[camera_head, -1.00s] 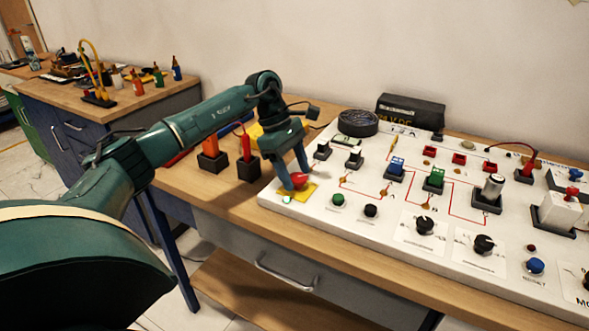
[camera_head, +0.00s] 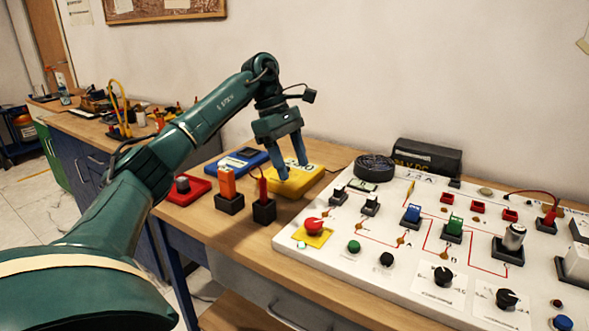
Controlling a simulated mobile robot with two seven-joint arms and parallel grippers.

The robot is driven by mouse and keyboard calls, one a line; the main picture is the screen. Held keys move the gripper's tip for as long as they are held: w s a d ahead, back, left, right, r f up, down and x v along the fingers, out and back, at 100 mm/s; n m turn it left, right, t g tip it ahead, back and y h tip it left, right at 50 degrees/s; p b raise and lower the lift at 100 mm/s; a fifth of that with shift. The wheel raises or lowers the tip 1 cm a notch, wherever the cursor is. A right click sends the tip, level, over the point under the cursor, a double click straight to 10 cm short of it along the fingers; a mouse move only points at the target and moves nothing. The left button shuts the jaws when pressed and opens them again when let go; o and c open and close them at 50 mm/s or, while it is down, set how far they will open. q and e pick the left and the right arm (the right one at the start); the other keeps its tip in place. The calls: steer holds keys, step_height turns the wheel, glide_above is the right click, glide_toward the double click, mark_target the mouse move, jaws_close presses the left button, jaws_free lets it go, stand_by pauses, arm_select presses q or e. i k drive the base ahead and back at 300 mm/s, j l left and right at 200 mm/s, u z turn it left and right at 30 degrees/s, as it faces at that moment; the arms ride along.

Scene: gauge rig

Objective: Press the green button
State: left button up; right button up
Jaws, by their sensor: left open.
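The green button (camera_head: 354,246) is a small round cap on the front left of the white panel (camera_head: 300,259), between a red mushroom button (camera_head: 314,225) on a yellow square and a black button (camera_head: 387,259). My left gripper (camera_head: 293,172) is open, fingers pointing down, over the yellow box (camera_head: 312,181) behind the panel's left end. It is up and to the left of the green button, clear of it. Whether the fingertips touch the yellow box I cannot tell. Nothing shows between the fingers. My right gripper is not in view.
Left of the panel stand an orange block in a black base (camera_head: 229,190), a black holder with a red plug (camera_head: 264,208), a red box with a black knob (camera_head: 183,188) and a blue meter (camera_head: 237,162). Switches, knobs and a black power supply (camera_head: 427,158) crowd the panel's right and back.

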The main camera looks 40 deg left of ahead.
mark_target(355, 245)
steer(key=k, duration=1)
